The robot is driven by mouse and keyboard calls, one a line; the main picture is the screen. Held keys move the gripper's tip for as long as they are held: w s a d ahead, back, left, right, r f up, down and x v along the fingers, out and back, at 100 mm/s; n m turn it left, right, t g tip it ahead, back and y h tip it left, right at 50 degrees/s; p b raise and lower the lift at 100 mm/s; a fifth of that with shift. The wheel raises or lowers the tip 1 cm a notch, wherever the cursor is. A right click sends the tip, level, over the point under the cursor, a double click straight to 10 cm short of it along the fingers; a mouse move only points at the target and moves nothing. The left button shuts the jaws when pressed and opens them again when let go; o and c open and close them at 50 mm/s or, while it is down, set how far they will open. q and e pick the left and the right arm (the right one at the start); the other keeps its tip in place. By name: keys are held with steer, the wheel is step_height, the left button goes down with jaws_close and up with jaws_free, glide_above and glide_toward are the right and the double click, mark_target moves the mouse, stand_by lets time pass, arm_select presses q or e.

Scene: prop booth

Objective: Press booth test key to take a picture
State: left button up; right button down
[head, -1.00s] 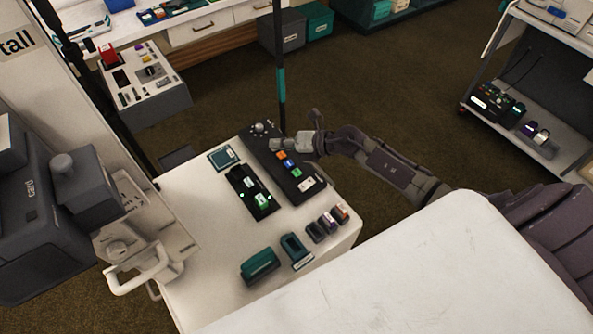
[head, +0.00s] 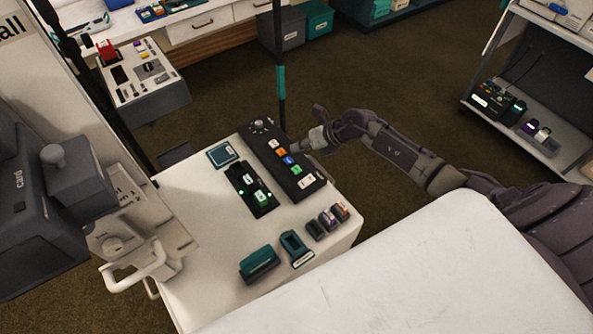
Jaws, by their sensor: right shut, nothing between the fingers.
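A dark control panel (head: 309,176) lies on the white cart top. It carries a row of coloured keys: white, orange, blue and green, with a white labelled key (head: 306,181) near its front end and a knob at its far end. The key labels are too small to read. My right gripper (head: 302,150) is shut and empty. Its fingertips are at the panel's right edge, beside the orange and blue keys. I cannot tell whether it touches the panel. My left gripper is not in view.
A black charger with green lights (head: 266,205), a teal pad (head: 223,155), teal holders (head: 259,262) and several small blocks (head: 325,220) share the white cart top (head: 200,240). A dark pole (head: 281,120) stands behind the cart. A grey card machine (head: 45,190) is at left.

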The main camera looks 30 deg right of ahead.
mark_target(298, 169)
step_height(298, 169, down, 6)
steer(key=b, duration=0.5)
steer(key=shift+f, duration=0.65)
steer(key=shift+b, duration=0.3)
steer(key=shift+f, duration=0.35)
steer(key=shift+f+b, duration=0.4)
steer(key=shift+b, duration=0.1)
stand_by(0.7)
steer(key=shift+r, duration=0.1)
steer(key=shift+r+p, duration=0.7)
steer(key=shift+p, duration=0.1)
steer(key=shift+r, duration=0.1)
